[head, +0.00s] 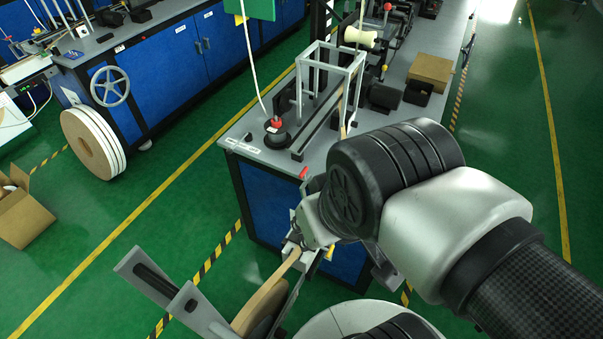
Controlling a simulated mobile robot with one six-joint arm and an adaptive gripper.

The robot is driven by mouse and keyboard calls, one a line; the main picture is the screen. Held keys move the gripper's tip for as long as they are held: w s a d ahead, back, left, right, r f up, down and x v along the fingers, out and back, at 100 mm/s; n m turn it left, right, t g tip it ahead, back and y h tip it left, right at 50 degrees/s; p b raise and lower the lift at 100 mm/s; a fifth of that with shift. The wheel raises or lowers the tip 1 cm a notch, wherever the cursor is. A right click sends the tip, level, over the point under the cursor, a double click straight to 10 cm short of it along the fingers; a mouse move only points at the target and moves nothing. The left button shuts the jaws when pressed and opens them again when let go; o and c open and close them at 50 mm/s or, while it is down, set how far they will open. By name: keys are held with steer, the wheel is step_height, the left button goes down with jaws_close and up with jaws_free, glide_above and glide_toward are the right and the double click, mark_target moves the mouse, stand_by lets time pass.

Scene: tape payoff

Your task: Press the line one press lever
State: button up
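A lever with a red ball knob (387,7) stands upright among the machinery at the far end of the grey-topped bench (235,132). A shorter yellow knob (384,68) is nearer, beside the white spool. I cannot tell which of them, if either, is the line one press lever. My arm comes in from the lower right, and its wrist covers the bench's near right part. My gripper (299,238) is low at the near end of the bench, well apart from both knobs. Its fingers are mostly hidden by the wrist and small, so their opening cannot be judged.
A tape roll (258,308) on a grey payoff frame (148,276) is in the foreground. A white open frame (331,50) and a black base with red top (276,128) are on the bench. A cardboard box (430,71) sits right.

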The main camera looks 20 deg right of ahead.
steer(key=shift+w+r, duration=0.35)
steer(key=shift+c, duration=1.2)
steer(key=w+r, duration=0.1)
steer(key=w, duration=0.1)
steer(key=w+r+n+g+p, duration=0.1)
steer(key=w, duration=0.2)
steer(key=w+r+n+p, duration=0.1)
steer(key=w, duration=0.2)
steer(key=shift+d+r, duration=0.15)
steer(key=shift+d, duration=0.2)
jaws_close()
steer(key=w+d+f+n+g+p, duration=0.1)
steer(key=w+f, duration=0.4)
steer(key=w, duration=0.5)
steer(key=w+d+f+n+g+p, duration=0.2)
steer(key=w+f+n+g+p, duration=0.1)
steer(key=w, duration=0.8)
steer(key=shift+w+d+f+n+p, duration=0.3)
steer(key=shift+f+n+p, duration=0.55)
steer(key=shift+f, duration=0.5)
